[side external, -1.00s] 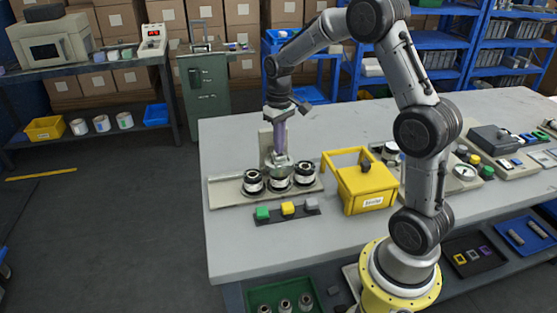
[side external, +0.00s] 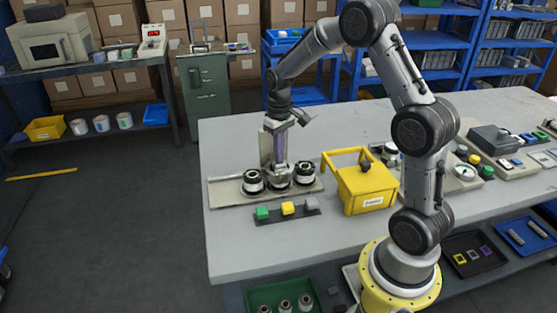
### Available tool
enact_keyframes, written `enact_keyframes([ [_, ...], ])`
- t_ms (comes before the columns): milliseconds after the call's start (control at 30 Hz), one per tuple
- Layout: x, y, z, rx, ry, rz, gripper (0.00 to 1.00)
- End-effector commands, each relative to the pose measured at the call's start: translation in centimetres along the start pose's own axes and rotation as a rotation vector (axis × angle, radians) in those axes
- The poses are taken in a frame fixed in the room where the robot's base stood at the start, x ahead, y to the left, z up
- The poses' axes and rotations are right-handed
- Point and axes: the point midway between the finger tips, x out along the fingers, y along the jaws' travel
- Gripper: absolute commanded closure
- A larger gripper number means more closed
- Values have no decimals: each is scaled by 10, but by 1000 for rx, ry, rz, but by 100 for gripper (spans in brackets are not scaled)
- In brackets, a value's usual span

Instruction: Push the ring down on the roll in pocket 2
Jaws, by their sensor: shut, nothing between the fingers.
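Three short dark-and-white rolls stand in a row in the holder (side external: 226,192): a left roll (side external: 253,183), a middle roll (side external: 279,184) and a right roll (side external: 304,175). The middle place appears to be pocket 2. My gripper (side external: 279,176) points straight down over the middle roll, shut and empty, with its tip at the roll's top. The gripper hides much of the middle roll's top. I cannot make out the ring separately or tell whether the gripper touches it.
Green, yellow and grey blocks (side external: 287,208) sit on a dark strip in front. A yellow bin (side external: 365,190) with a raised handle stands to the right. The table's left back area is clear.

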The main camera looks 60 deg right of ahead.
Motion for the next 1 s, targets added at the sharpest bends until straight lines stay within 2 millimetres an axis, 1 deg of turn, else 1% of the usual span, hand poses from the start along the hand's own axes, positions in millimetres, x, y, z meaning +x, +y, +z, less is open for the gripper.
enact_keyframes([
  [333,2,0,1,0,-3,0,100],
  [433,-1,0,0,0,-2,0,100],
  [1000,-47,0,0,0,1,0,100],
])
